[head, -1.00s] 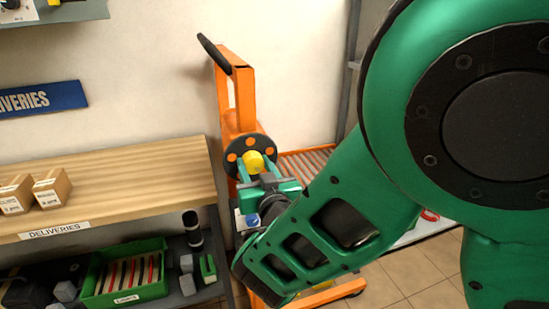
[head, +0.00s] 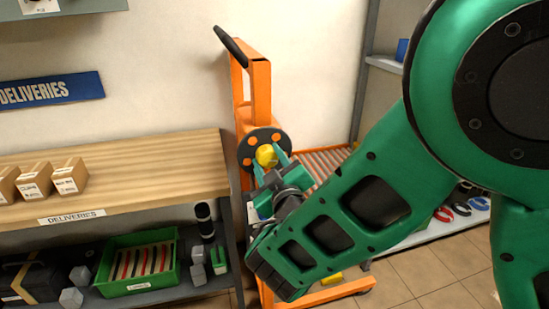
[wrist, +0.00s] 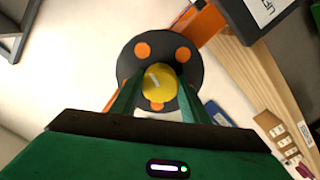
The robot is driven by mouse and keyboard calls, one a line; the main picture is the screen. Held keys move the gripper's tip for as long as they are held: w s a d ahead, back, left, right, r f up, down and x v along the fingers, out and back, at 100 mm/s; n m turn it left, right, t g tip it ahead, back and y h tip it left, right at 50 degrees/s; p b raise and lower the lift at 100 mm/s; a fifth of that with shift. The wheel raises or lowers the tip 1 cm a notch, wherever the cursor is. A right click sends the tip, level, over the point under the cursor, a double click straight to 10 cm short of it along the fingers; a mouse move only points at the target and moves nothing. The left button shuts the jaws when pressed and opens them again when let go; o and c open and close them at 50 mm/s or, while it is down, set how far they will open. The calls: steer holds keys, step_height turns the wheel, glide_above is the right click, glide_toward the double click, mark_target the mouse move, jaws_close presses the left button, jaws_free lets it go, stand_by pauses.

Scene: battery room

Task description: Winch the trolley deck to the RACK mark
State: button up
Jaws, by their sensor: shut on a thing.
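The orange trolley (head: 261,95) stands against the wall, right of the deliveries bench, with a black push handle at its top. A dark round winch disc with orange spots (head: 248,148) is on its mast; it also shows in the wrist view (wrist: 187,72). A yellow knob (head: 266,156) sits on the disc. My gripper (head: 275,165) is shut on the yellow knob, and in the wrist view its green fingers flank the knob (wrist: 160,82). The roller deck (head: 325,160) is partly hidden behind my arm. I cannot make out a RACK mark.
The wooden deliveries bench (head: 120,183) is left of the trolley, with small cardboard boxes (head: 35,182) on it. A green crate (head: 135,290) and grey blocks are on its lower shelf. Shelving (head: 385,64) stands at the right. Tiled floor (head: 425,270) is clear at lower right.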

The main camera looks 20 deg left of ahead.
steer(key=n, duration=0.4)
steer(key=shift+n, duration=0.3)
steer(key=n, duration=0.3)
steer(key=shift+n, duration=0.4)
steer(key=n, duration=0.4)
steer(key=shift+f, duration=0.1)
steer(key=n, duration=0.8)
steer(key=shift+n, duration=0.3)
steer(key=n, duration=0.3)
steer(key=shift+n, duration=0.3)
steer(key=n, duration=0.3)
steer(key=shift+f+n, duration=0.1)
steer(key=shift+n, duration=2.1)
